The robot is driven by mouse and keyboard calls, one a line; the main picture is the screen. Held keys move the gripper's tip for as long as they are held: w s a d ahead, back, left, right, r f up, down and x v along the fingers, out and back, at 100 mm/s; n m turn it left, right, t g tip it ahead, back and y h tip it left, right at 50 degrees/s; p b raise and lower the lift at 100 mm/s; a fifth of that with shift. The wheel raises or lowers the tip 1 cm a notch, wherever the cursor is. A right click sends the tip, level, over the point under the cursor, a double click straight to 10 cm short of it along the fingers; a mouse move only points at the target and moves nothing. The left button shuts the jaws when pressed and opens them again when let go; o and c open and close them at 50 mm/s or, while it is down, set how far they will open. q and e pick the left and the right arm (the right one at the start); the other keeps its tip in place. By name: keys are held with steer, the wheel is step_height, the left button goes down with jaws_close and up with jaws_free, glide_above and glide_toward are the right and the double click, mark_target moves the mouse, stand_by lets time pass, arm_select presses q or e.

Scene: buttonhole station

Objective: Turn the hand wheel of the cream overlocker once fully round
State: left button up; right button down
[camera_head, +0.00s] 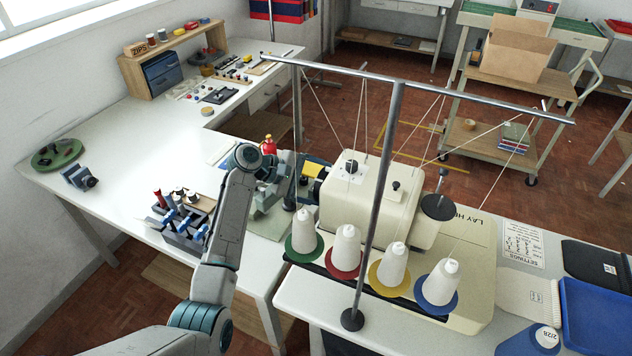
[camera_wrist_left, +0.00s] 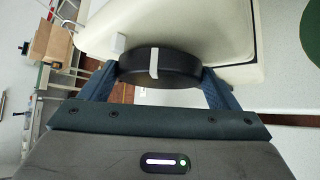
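The cream overlocker (camera_head: 368,200) stands on the table at the centre of the head view. Its body also fills the top of the left wrist view (camera_wrist_left: 225,45). The black hand wheel (camera_wrist_left: 180,66), with a white stripe across its rim, faces my left gripper (camera_wrist_left: 160,76). The blue fingers lie on opposite sides of the wheel, with no clear gap to the rim. In the head view my left gripper (camera_head: 308,187) is at the overlocker's left side, and the wheel cannot be made out there. My right gripper is out of view.
A thread stand with a grey pole (camera_head: 378,190) and overhead bar rises before the overlocker. Several white cones (camera_head: 348,246) stand at its front. A tool rack (camera_head: 183,225) and red-topped bottle (camera_head: 268,146) are near my left arm. A blue tray (camera_head: 598,315) is at right.

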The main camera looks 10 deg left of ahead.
arm_select(q)
steer(key=o, duration=0.3)
steer(key=shift+a, duration=0.15)
steer(key=b+v, duration=0.3)
steer(key=v, duration=0.7)
steer(key=shift+a+r, duration=0.2)
steer(key=shift+a, duration=0.1)
steer(key=shift+s, duration=0.1)
